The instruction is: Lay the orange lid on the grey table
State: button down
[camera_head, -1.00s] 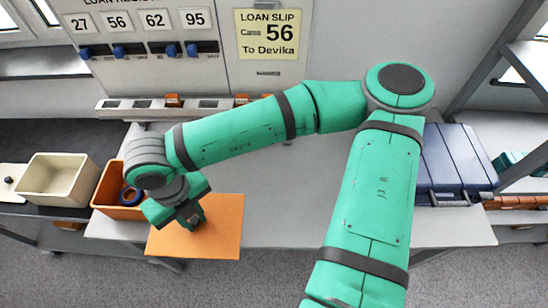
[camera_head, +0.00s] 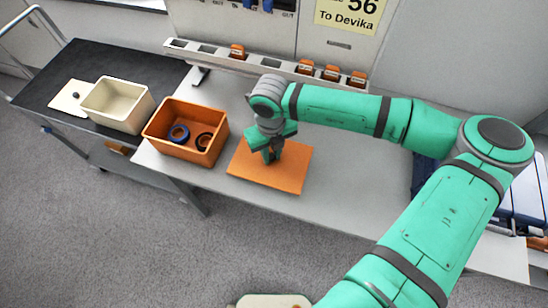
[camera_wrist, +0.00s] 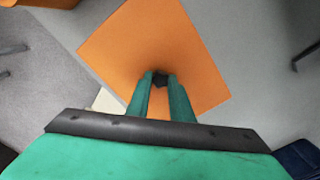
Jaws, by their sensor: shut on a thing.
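The orange lid (camera_head: 285,178) is a flat square plate over the grey table (camera_head: 350,205), just right of the open orange crate (camera_head: 160,140). My gripper (camera_head: 271,153) is above the lid's middle, pointing down. In the wrist view, my gripper (camera_wrist: 160,82) is shut on the lid's small dark knob, and the orange lid (camera_wrist: 130,45) spreads out beyond the fingers. The lid looks level and close to the tabletop. I cannot tell whether it touches it.
The orange crate holds a blue ring (camera_head: 179,133) and a dark ring (camera_head: 204,141). A cream bin (camera_head: 125,115) and its cream lid (camera_head: 70,97) are on the dark cart at left. A slotted rail (camera_head: 208,50) runs along the back. Bare table lies right of the lid.

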aim_at(274, 155)
jog(key=shift+w+d+f, duration=0.2)
jog(key=shift+d+f, duration=0.05)
jog(key=shift+f, duration=0.2)
jog(key=shift+w+d+f, duration=0.15)
jog(key=shift+f, duration=1.5)
jog(key=c, duration=1.6)
grip_release()
jog(key=shift+f, duration=0.15)
jog(key=shift+o, duration=0.2)
